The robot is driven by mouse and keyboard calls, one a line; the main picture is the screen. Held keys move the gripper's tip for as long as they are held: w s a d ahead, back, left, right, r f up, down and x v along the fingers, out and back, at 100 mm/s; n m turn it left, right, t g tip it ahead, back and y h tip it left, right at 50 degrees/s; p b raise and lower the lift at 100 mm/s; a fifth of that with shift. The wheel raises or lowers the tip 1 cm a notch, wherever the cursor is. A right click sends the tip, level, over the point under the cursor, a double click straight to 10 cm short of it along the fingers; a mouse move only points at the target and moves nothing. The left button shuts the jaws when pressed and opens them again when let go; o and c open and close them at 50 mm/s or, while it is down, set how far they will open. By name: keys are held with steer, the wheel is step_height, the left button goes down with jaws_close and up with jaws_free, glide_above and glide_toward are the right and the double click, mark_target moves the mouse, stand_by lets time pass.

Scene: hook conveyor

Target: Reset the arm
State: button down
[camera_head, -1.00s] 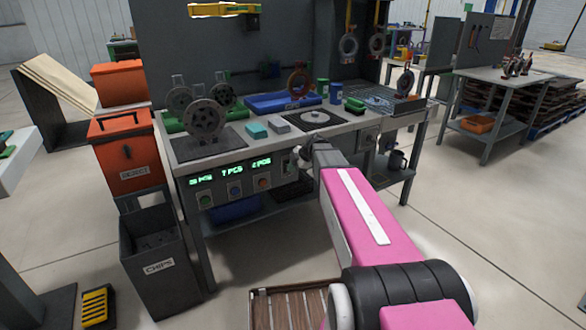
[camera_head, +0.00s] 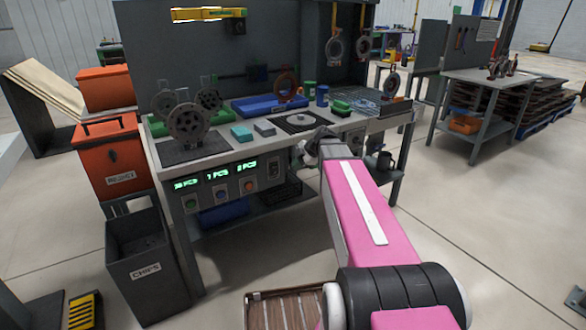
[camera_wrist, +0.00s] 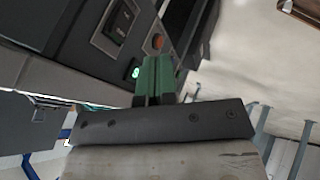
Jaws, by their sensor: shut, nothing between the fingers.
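My pink and black arm reaches forward from the lower right in the head view, and its far end is at the front edge of the workbench (camera_head: 225,152). My gripper (camera_wrist: 155,62) shows in the wrist view with its green fingers together and nothing between them. The bench's control panel (camera_wrist: 120,30) with its buttons is beyond the fingers in that view. In the head view the fingers are hidden behind the arm's end.
Hooked parts hang (camera_head: 362,45) at the bench's back right. Dark wheel-shaped parts (camera_head: 187,122) stand on its left. An orange bin (camera_head: 112,158) and a grey chips bin (camera_head: 150,262) stand left of the bench. A slatted crate (camera_head: 290,310) is below my arm.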

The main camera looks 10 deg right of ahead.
stand_by(0.3)
steer(key=s+f+m+g+h, duration=0.4)
steer(key=s+f+m+h, duration=0.2)
steer(key=s+f+m, duration=1)
steer(key=s+m, duration=0.3)
steer(key=m, duration=0.2)
steer(key=shift+s+a+f, duration=0.15)
steer(key=shift+s+a, duration=0.15)
steer(key=shift+s, duration=0.05)
